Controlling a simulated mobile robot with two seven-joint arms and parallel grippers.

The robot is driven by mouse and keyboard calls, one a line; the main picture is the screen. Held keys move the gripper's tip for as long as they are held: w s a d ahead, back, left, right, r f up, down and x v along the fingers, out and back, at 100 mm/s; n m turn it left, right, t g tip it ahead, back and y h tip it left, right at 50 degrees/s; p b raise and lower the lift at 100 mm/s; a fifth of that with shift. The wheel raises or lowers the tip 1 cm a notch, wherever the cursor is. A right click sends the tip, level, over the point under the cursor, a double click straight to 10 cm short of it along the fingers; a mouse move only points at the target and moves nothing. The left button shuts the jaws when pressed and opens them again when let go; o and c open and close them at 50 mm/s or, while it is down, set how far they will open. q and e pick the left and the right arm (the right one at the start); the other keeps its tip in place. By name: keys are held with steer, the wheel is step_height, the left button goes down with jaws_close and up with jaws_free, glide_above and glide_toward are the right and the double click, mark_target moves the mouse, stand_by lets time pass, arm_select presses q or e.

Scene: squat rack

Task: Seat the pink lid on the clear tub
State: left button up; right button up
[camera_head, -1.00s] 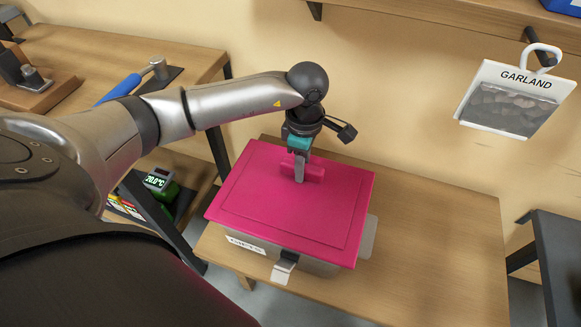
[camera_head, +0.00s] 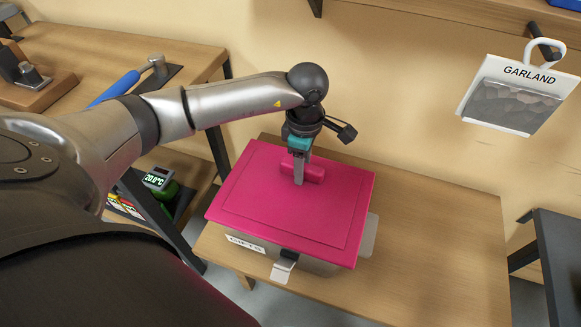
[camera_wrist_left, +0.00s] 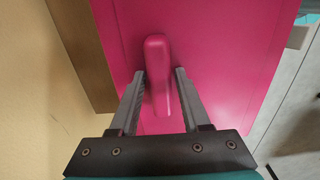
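The pink lid (camera_head: 250,210) lies flat over the top of the clear tub (camera_head: 317,265), covering it; I cannot tell whether its rim is fully down all round. The tub's front wall carries a white label, and its latches hang outward at the front (camera_head: 283,268) and right side (camera_head: 369,236). My left gripper (camera_head: 299,178) is at the lid's raised handle (camera_head: 315,173). In the left wrist view, the left gripper (camera_wrist_left: 160,73) is open, its fingers on either side of the handle (camera_wrist_left: 157,60), with a gap at least on the right. My right gripper is not in view.
The tub stands on a wooden table (camera_head: 440,240) with clear room to its right. A bag labelled GARLAND (camera_head: 520,95) hangs on the wall. A wooden shelf (camera_head: 460,25) is above. A bench (camera_head: 90,45) with a blue-handled tool (camera_head: 118,88) is at the left.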

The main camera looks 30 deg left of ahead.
arm_select(q)
steer(key=shift+o, duration=1.4)
step_height(320, 180, up, 15)
steer(key=p, duration=0.4)
steer(key=shift+p, duration=0.4)
